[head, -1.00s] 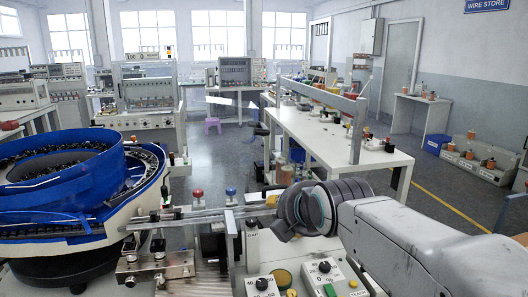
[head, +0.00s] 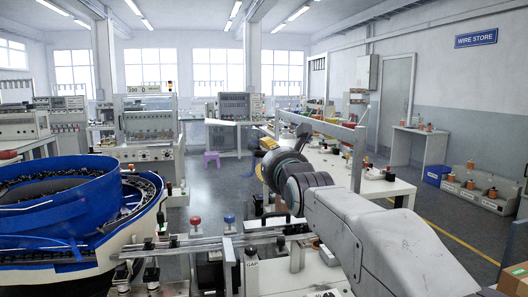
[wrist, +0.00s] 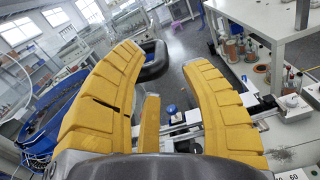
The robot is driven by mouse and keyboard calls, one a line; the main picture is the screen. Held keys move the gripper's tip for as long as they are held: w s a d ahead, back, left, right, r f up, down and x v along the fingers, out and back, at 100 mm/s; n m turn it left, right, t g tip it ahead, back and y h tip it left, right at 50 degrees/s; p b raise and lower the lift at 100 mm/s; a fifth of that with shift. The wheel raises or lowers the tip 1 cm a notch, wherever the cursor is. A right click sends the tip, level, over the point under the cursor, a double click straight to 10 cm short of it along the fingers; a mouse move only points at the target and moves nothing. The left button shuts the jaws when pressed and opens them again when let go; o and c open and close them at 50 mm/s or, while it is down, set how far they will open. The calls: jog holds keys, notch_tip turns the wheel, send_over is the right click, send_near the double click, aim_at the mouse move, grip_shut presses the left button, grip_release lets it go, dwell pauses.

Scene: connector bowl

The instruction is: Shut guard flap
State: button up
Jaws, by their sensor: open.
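My gripper (head: 262,172) is at the end of my raised arm, above and right of the feed rail, mostly hidden by my wrist in the head view. In the wrist view its yellow ribbed fingers (wrist: 166,62) are spread apart with nothing between them. I cannot clearly make out the guard flap. A faint clear curved sheet (wrist: 14,92) shows at the left edge of the wrist view; I cannot tell if it is the flap. The blue feeder bowl (head: 75,192) stands at left, holding dark parts. It also shows in the wrist view (wrist: 50,128).
The feed rail (head: 215,240) runs right from the bowl, with a red knob (head: 195,221) and a blue knob (head: 229,219) behind it. A white workbench (head: 335,168) stands beyond my arm. Open floor (head: 210,190) lies behind the rail.

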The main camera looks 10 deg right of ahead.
aim_at(264, 148)
jog(key=shift+w+p, duration=1.05)
jog(key=shift+w, duration=2.2)
jog(key=shift+o, duration=0.3)
grip_shut()
jog(key=shift+s+r, duration=0.1)
